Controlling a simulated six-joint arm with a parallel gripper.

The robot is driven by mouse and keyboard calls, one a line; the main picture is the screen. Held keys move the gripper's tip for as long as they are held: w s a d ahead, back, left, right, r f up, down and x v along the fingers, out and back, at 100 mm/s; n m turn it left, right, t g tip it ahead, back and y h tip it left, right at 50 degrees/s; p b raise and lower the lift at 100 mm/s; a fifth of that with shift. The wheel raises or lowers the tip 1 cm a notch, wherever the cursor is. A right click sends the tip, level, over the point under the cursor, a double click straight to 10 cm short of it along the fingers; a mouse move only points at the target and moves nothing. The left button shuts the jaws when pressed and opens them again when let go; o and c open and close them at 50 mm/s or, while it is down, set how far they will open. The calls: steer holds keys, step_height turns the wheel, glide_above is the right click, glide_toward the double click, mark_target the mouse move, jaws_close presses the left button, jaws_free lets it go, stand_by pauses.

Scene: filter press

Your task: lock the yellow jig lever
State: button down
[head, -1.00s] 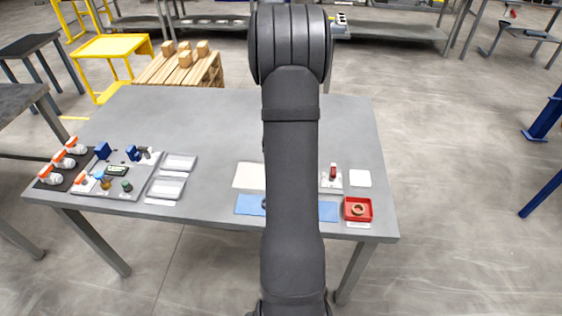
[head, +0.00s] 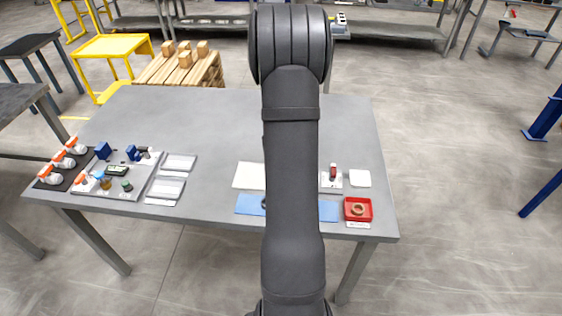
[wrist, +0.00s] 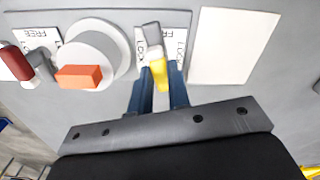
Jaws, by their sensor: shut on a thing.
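The yellow jig lever (wrist: 160,72) shows in the wrist view, with a grey block (wrist: 151,36) at its far end. It points toward my gripper, slightly slanted, over a white label plate (wrist: 178,32) with FREE and LOCK lettering. My gripper (wrist: 159,84) has its two blue fingers on either side of the yellow handle, shut on it. In the head view my own arm hides the yellow lever and the gripper.
Left of the lever, in the wrist view, are a round white fixture with an orange block (wrist: 79,77) and a dark red lever (wrist: 15,62) on its own plate. A blank white plate (wrist: 234,45) lies right. A red tray (head: 358,209) sits near the table's front edge.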

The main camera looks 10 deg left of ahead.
steer(key=n, duration=1.1)
steer(key=shift+n, duration=1.7)
steer(key=c, duration=1.4)
jaws_free()
steer(key=shift+o, duration=0.2)
steer(key=shift+r, duration=0.15)
